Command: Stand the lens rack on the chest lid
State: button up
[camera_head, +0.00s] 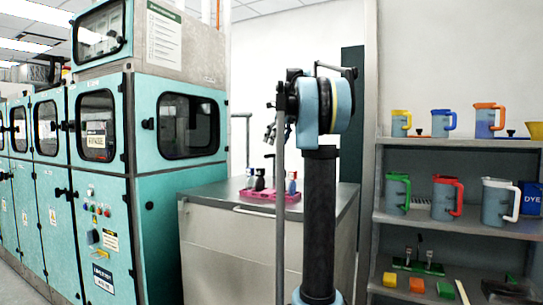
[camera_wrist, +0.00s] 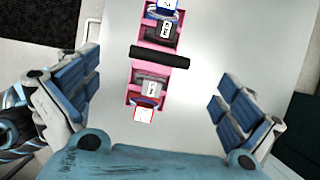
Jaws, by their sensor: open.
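The lens rack, a pink holder with a dark crossbar handle, stands on the grey top of a light metal chest (camera_head: 225,203). In the head view the rack (camera_head: 283,197) is partly hidden behind my arm. In the wrist view the rack (camera_wrist: 137,77) runs lengthwise below my gripper, with blue, black, grey and red-trimmed bottles in it. My gripper (camera_wrist: 155,85) is open, with its fingers wide apart on either side of the rack, above it and not visibly touching. In the head view my gripper (camera_head: 270,133) shows small beside the arm, above the rack.
A teal machine (camera_head: 175,160) stands left of the chest. Shelves (camera_head: 455,222) at right hold coloured jugs, a blue box marked DYE and small blocks. The chest top around the rack looks bare.

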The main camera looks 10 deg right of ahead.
jog(key=shift+v, duration=2.55)
jog(key=s+a+f+n+h, duration=0.1)
jog(key=s+f+n, duration=0.7)
jog(key=s+f, duration=0.5)
jog(key=s+a+f+n+h, duration=0.1)
jog(key=s+f+n, duration=0.8)
jog(key=s+f, duration=0.5)
jog(key=s+a+f+n+h, duration=0.1)
jog(key=s+f+n, duration=0.7)
jog(key=f, duration=1.5)
jog(key=s, duration=0.5)
jog(key=shift+s+f+g+h, duration=0.25)
jog(key=shift+f+g+h, duration=0.05)
jog(key=shift+f+h, duration=0.1)
